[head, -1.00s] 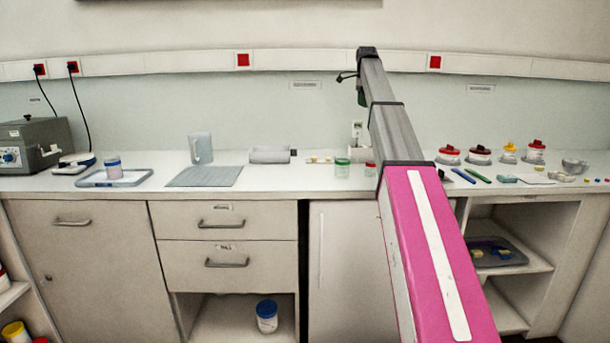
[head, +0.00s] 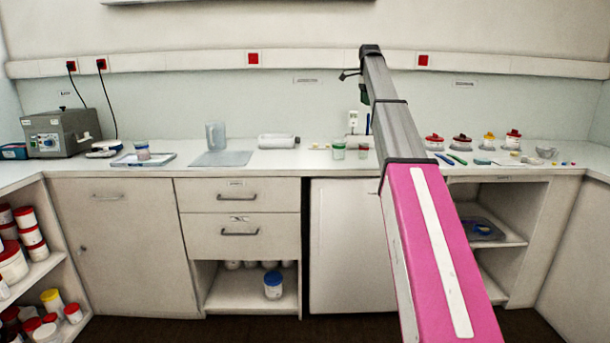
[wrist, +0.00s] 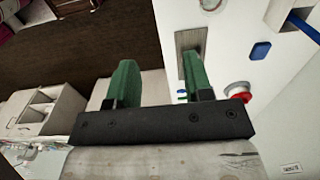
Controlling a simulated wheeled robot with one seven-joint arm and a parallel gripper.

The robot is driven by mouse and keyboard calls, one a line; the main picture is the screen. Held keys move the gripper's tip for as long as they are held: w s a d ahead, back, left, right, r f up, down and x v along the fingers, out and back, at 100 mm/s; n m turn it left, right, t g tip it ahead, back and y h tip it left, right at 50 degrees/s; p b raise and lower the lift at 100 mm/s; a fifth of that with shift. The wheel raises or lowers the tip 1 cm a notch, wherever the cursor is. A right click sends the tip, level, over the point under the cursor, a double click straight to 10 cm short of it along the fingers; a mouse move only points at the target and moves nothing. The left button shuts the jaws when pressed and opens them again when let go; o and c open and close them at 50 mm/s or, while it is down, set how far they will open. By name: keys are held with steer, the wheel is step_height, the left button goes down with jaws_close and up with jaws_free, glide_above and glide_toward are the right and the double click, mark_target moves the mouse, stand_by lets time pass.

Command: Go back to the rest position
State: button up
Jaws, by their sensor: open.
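My arm reaches forward and up across the middle right of the head view, in front of the counter. My gripper (wrist: 157,60) shows in the wrist view as two green fingers standing well apart on a dark bar. It is open, and nothing is held between the fingers. In the head view the arm's far end is small and partly hidden by its own links, high in front of the wall.
A long white counter (head: 345,165) carries a grey machine (head: 62,133), a tray (head: 143,160), a grey mat (head: 221,159) and several jars. A shelf of tubs (head: 35,255) stands at left. Brown floor (head: 250,328) lies clear before the cabinets.

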steer(key=s+a+f+n, duration=0.1)
steer(key=s+f+n, duration=0.25)
steer(key=f, duration=0.85)
steer(key=s+a+f+n, duration=0.15)
steer(key=s+f, duration=0.35)
steer(key=f, duration=0.7)
steer(key=s+f+n, duration=0.3)
steer(key=s+f, duration=0.2)
steer(key=f, duration=0.7)
steer(key=s+a+f+n, duration=0.3)
steer(key=s+f+n, duration=0.6)
steer(key=s+f, duration=1.6)
steer(key=s, duration=0.3)
steer(key=shift+s+n, duration=0.15)
steer(key=shift+n, duration=0.15)
steer(key=shift+a, duration=0.1)
